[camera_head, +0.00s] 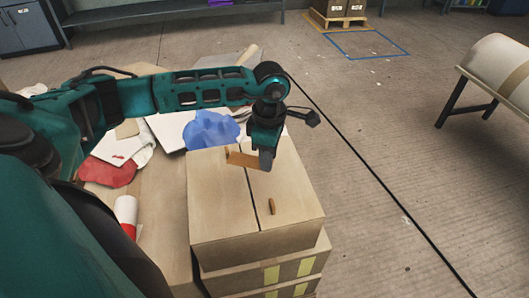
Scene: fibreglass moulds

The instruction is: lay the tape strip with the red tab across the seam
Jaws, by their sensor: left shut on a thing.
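My left gripper (266,163) hangs over the far half of a tan box-shaped block (222,200). It is shut on a brown-orange tape strip (245,159), which sticks out to the left of the fingers. The strip appears to span the dark seam (250,186) that runs along the block's top. I cannot tell whether it touches the surface. No red tab can be made out on it. A small brown piece (272,207) lies on the top, right of the seam, and another small brown bit (227,153) shows at the strip's left end. My right gripper is out of view.
The block sits on stacked boxes with yellow marks (272,274). To the left, a table holds a blue crumpled sheet (212,129), a red cloth (110,172) and a white-and-red roll (127,210). The floor at right is clear up to a stand with a pale rounded mould (497,65).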

